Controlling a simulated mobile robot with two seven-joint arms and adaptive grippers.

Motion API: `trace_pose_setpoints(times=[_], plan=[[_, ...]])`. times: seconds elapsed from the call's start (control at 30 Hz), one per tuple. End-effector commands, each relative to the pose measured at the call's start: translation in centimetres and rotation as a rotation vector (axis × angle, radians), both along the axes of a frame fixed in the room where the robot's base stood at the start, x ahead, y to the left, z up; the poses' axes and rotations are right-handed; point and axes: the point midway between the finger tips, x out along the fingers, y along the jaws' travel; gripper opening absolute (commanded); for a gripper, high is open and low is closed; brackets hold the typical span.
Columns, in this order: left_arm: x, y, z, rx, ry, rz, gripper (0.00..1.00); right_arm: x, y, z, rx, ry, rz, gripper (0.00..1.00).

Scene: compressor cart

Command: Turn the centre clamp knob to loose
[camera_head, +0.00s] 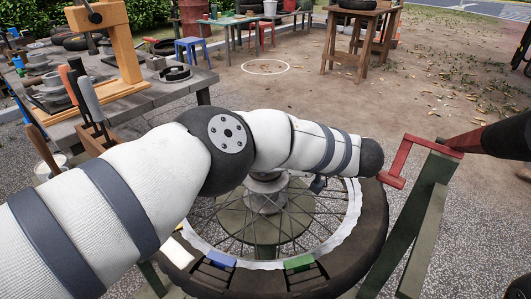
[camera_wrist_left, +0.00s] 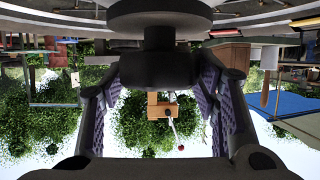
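The centre clamp knob appears to be the dark cylinder (camera_wrist_left: 164,66) under a dark round flange (camera_wrist_left: 165,15) in the left wrist view, which is upside down. My left gripper (camera_wrist_left: 162,85) is open, with one finger on each side of this cylinder and visible gaps between. In the head view the spoked wheel (camera_head: 345,248) lies flat on its stand, with a grey hub (camera_head: 266,200) at its centre. My white-sleeved left arm crosses over the wheel and hides the knob and most of the left gripper.
A red bracket (camera_head: 398,160) on a green post (camera_head: 412,222) stands right of the wheel. A blue block (camera_head: 221,259) and a green block (camera_head: 298,263) sit at the near rim. A workbench (camera_head: 190,82) with a wooden press (camera_head: 122,45) and tools is at left.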

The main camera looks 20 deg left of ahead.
Motion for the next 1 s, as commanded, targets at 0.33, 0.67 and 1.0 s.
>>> trace_pose_setpoints(times=[0.33, 0.67, 1.0], plan=[[0.0, -0.1, 0.0, 0.0, 0.001, -0.003, 0.7, 0.0, 0.0, 0.0, 0.0, 0.0, 0.0, 0.0], [-1.8, -5.4, 2.3, 0.0, -0.001, -0.003, 0.7, 0.0, 0.0, 0.0, 0.0, 0.0, 0.0, 0.0], [-2.3, -6.6, 2.9, 0.001, 0.001, 0.0, 0.7, 0.0, 0.0, 0.0, 0.0, 0.0, 0.0, 0.0]])
